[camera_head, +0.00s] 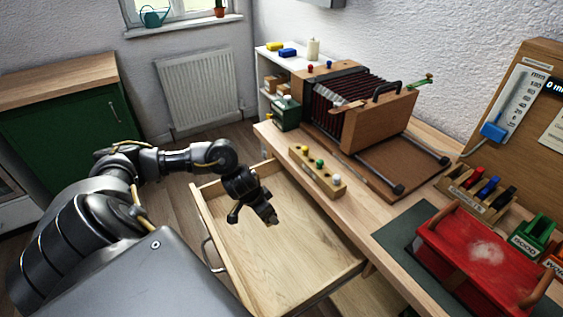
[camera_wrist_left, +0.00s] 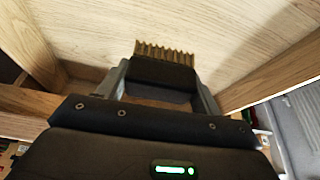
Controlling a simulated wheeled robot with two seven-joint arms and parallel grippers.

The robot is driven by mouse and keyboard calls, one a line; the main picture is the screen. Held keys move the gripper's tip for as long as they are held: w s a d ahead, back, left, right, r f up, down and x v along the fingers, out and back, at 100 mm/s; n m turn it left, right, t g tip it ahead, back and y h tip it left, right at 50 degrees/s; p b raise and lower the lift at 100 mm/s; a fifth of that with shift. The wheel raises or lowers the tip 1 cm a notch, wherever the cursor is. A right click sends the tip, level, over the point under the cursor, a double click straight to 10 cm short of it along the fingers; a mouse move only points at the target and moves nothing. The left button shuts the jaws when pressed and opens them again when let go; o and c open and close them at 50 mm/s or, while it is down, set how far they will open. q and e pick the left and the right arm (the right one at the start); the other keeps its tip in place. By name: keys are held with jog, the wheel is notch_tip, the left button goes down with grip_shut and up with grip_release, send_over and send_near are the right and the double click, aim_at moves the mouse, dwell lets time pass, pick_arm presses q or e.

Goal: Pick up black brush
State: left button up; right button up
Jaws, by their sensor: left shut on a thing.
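The black brush (camera_wrist_left: 163,72) shows in the left wrist view as a dark block with a fringe of tan bristles. My left gripper (camera_head: 264,212) is shut on it, with a grey finger on each side, and the bristles point away from the wrist. In the head view the gripper hangs over the open wooden drawer (camera_head: 285,262), and the brush cannot be told apart from the dark fingers. The part of the brush nearest the wrist is hidden. My right gripper is not in view.
The drawer floor looks bare. On the bench are a peg block (camera_head: 317,172), an accordion-like wooden bellows (camera_head: 350,105), a green box (camera_head: 286,113), a red-topped box (camera_head: 480,255) and a marker rack (camera_head: 478,195). A green cabinet (camera_head: 75,125) stands at left.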

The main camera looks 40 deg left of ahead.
pick_arm(q)
jog(key=s+a+r, duration=0.1)
jog(key=s+r, duration=0.1)
jog(key=s, duration=0.3)
jog(key=shift+s+a+r, duration=0.3)
jog(key=shift+s+a, duration=0.05)
jog(key=shift+s, duration=0.05)
jog(key=shift+o, duration=1.3)
jog(key=shift+c, duration=0.7)
jog(key=w+d+r+m+h, duration=0.1)
jog(key=w+d+r+m, duration=0.15)
jog(key=d, duration=0.45)
jog(key=w+d+r+m, duration=0.1)
jog(key=w+d+r, duration=0.2)
jog(key=d, duration=0.4)
jog(key=w+d+r+m+g+h, duration=0.1)
jog(key=d+r+m, duration=0.4)
jog(key=r, duration=0.4)
jog(key=shift+w+d+r+g+h, duration=0.15)
jog(key=shift+w+d+g+h, duration=0.2)
jog(key=shift+d, duration=0.55)
